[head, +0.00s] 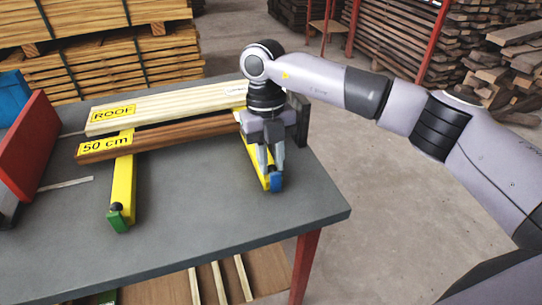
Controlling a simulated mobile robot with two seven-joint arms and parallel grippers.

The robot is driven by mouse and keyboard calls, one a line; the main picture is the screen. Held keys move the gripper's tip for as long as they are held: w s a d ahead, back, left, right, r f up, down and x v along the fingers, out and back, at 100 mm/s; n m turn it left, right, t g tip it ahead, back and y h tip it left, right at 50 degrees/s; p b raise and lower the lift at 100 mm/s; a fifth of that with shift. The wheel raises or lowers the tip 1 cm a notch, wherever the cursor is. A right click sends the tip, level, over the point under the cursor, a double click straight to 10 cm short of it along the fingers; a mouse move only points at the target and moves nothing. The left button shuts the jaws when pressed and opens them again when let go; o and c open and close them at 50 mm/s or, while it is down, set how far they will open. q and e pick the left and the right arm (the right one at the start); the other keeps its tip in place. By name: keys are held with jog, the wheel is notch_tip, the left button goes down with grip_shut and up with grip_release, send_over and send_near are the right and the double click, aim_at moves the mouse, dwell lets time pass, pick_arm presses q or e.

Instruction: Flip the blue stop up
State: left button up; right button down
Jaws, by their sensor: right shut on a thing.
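The blue stop (277,183) sits at the near end of the right-hand yellow bar (250,152), close to the table's right side. My right gripper (272,171) points down at it from above and is shut on it; the fingers hide part of the stop and the bar end. The lower part of the blue stop shows below the fingertips. I cannot tell its exact tilt. My left gripper is not in view.
A green stop (118,222) ends the left yellow bar (122,185). A pale board labelled ROOF (165,107) and a brown board labelled 50 cm (160,139) lie across the bars. A red panel (40,145) stands at left. The grey tabletop (200,215) is clear in front.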

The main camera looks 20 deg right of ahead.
jog(key=c, duration=1)
grip_release()
notch_tip(320, 180, up, 7)
jog(key=w, duration=0.1)
jog(key=shift+w, duration=0.2)
